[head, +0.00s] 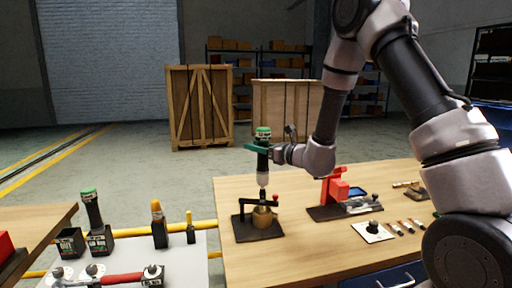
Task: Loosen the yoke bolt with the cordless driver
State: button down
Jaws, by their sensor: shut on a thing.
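My gripper (277,153) is shut on the cordless driver (263,162), which has a black body and a green top and stands about upright. The driver's light-coloured nose (263,180) points down over a fixture with a dark yoke frame (246,207) on a dark base plate. A brass-coloured cylinder (263,217) sits inside that frame. The driver's tip is at or just above the top of the frame. The yoke bolt is too small or hidden to make out, and I cannot tell whether the tip touches it.
A red fixture (335,187) stands right of the yoke on the wooden table (300,255). A white plate with a black knob (373,231) and several small parts lie nearer the right. A grey tool stand (190,265) at front left holds a second green-topped tool (92,208) and screwdrivers.

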jog(key=shift+f, duration=0.55)
dwell(1.9)
jog(key=shift+r, duration=0.35)
dwell(1.4)
jog(key=shift+r, duration=2.5)
